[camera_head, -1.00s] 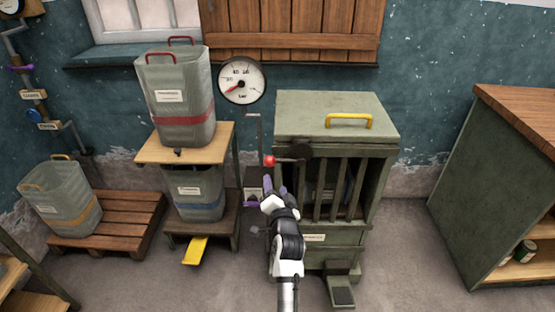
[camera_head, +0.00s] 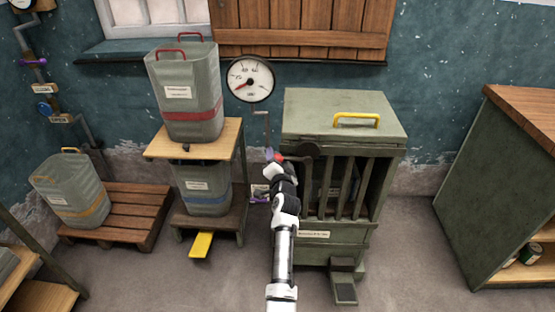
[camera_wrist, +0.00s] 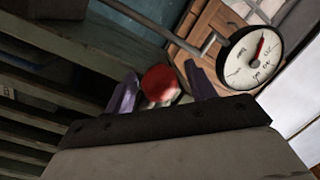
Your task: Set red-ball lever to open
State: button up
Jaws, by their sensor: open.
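The red ball (camera_head: 279,158) of the lever shows beside the upper left front of the green slatted cabinet, partly hidden by my gripper. In the wrist view the red ball (camera_wrist: 160,83) sits between my two purple fingers, which stand apart on either side of it. My gripper (camera_head: 272,155) is open at the ball; I cannot tell if a finger touches it. The lever's dark round hub (camera_head: 308,150) is on the cabinet front to the right of the ball. The lever's arm is mostly hidden.
The green cabinet (camera_head: 295,122) with a yellow handle stands right of my gripper. A pressure gauge (camera_head: 250,79) hangs on the wall behind. A wooden stand (camera_head: 239,150) with grey bins is to the left. A wooden-topped cabinet (camera_head: 470,190) stands far right, with free floor between.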

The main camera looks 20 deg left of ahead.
jog(key=shift+c, duration=0.4)
grip_shut()
jog(key=shift+r, duration=0.1)
